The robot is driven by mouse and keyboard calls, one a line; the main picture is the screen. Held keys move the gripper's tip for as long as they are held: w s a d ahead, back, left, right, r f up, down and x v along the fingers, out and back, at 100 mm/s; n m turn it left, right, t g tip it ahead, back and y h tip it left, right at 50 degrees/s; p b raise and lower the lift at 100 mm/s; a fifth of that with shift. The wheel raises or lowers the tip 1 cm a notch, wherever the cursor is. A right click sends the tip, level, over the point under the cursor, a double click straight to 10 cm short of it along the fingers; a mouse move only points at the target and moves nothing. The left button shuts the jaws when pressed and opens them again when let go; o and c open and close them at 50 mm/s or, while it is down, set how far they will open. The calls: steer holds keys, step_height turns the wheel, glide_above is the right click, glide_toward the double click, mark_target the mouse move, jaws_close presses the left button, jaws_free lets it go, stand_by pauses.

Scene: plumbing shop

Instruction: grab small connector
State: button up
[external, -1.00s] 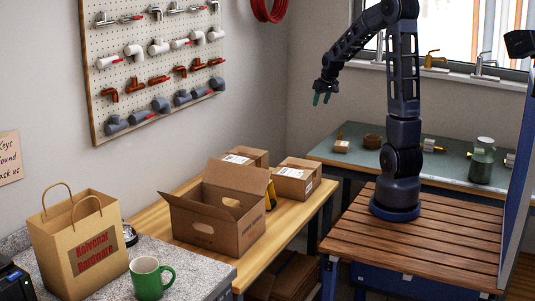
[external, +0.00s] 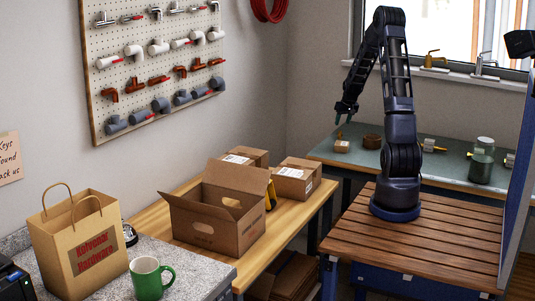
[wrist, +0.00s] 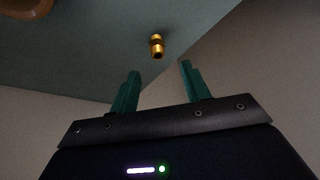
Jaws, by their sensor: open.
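A small brass connector (wrist: 157,46) lies on the grey-green bench top (wrist: 110,45) in the wrist view, near the edge of the bench. My gripper (wrist: 160,72) is open and empty, with its two green fingers spread. The connector shows beyond the fingertips, roughly in line with the gap between them, and nothing touches it. In the external view my gripper (external: 343,121) hangs over the left end of the back bench (external: 400,165). I cannot make out the connector for certain in that view.
A small brown item with a white label (external: 341,146) and a brown round container (external: 372,141) stand on the bench near my gripper. A brass fitting (external: 431,145) and a glass jar (external: 482,160) are farther right. Cardboard boxes (external: 296,178) stand on the wooden table.

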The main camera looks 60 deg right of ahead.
mark_target(340, 133)
steer(key=shift+s+x, duration=0.15)
steer(key=shift+x, duration=1.95)
steer(key=shift+s+x, duration=0.15)
steer(key=shift+x, duration=2)
steer(key=shift+f, duration=0.1)
steer(key=shift+c, duration=0.2)
steer(key=c, duration=1)
